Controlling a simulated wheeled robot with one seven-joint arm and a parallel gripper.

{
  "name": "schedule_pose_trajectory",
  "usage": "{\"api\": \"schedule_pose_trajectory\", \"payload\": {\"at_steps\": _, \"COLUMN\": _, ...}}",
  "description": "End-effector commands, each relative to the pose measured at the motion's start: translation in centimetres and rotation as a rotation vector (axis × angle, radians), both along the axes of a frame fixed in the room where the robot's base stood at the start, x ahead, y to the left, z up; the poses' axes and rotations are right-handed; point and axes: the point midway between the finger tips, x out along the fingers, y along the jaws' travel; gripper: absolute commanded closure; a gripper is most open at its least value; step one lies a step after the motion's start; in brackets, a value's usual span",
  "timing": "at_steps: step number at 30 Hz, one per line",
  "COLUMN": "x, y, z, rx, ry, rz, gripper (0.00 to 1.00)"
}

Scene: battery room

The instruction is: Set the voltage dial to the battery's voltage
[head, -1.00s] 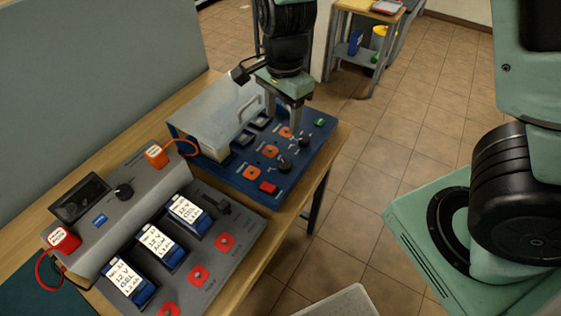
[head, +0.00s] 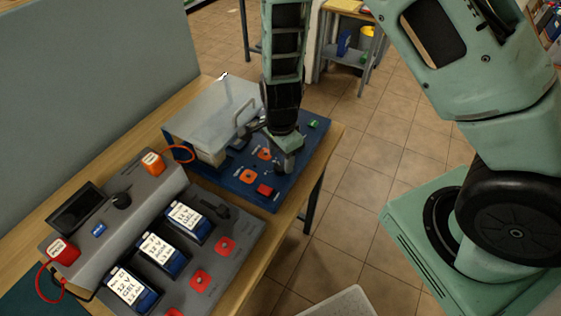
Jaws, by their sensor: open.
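The blue charger panel (head: 228,183) lies at the table's far right end, with orange square markings around its controls. My gripper (head: 285,168) is open, pointing down over the panel's right part. It hides the black dials there, so I cannot tell whether the fingers touch one or where a pointer stands. Three blue batteries with white labels sit in the grey station: the far one (head: 188,218), the middle one (head: 160,252) and the near one (head: 130,288). The near label seems to read 12 V GEL; the others also seem to show 12 V.
A clear cover with a handle (head: 212,110) stands on the panel's back left, close to my gripper. A red button (head: 267,190) and a green one (head: 312,124) flank the gripper. The grey station (head: 150,185) has its own black knob (head: 121,200). Tiled floor lies right of the table.

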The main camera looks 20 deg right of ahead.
Motion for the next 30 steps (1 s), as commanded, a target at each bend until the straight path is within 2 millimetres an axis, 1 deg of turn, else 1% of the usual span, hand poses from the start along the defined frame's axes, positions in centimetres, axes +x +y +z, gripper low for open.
{"api": "schedule_pose_trajectory", "payload": {"at_steps": 1, "x": -0.1, "y": 0.0, "z": -0.8, "rx": 0.0, "ry": 0.003, "rz": -0.001, "gripper": 0.45}}
{"api": "schedule_pose_trajectory", "payload": {"at_steps": 3, "x": 0.0, "y": -0.1, "z": -1.6, "rx": -0.001, "ry": 0.002, "rz": -0.001, "gripper": 0.45}}
{"api": "schedule_pose_trajectory", "payload": {"at_steps": 7, "x": 0.0, "y": 0.0, "z": -2.7, "rx": 0.0, "ry": 0.001, "rz": 0.0, "gripper": 0.45}}
{"api": "schedule_pose_trajectory", "payload": {"at_steps": 12, "x": 0.0, "y": 0.0, "z": -3.2, "rx": 0.0, "ry": -0.001, "rz": 0.0, "gripper": 0.45}}
{"api": "schedule_pose_trajectory", "payload": {"at_steps": 18, "x": 0.0, "y": 0.0, "z": -3.2, "rx": 0.0, "ry": -0.001, "rz": 0.0, "gripper": 0.45}}
{"api": "schedule_pose_trajectory", "payload": {"at_steps": 19, "x": 0.0, "y": 0.0, "z": -3.2, "rx": 0.0, "ry": -0.001, "rz": 0.0, "gripper": 0.5}}
{"api": "schedule_pose_trajectory", "payload": {"at_steps": 20, "x": 0.0, "y": 0.0, "z": -3.2, "rx": 0.0, "ry": -0.001, "rz": 0.0, "gripper": 0.59}}
{"api": "schedule_pose_trajectory", "payload": {"at_steps": 21, "x": 0.0, "y": 0.0, "z": -3.2, "rx": 0.0, "ry": -0.001, "rz": 0.0, "gripper": 0.7}}
{"api": "schedule_pose_trajectory", "payload": {"at_steps": 23, "x": 0.0, "y": 0.0, "z": -3.2, "rx": 0.0, "ry": -0.001, "rz": 0.0, "gripper": 0.86}}
{"api": "schedule_pose_trajectory", "payload": {"at_steps": 24, "x": 0.0, "y": 0.0, "z": -3.2, "rx": 0.0, "ry": -0.001, "rz": 0.0, "gripper": 0.89}}
{"api": "schedule_pose_trajectory", "payload": {"at_steps": 30, "x": 0.0, "y": 0.0, "z": -3.2, "rx": 0.0, "ry": -0.001, "rz": 0.007, "gripper": 0.89}}
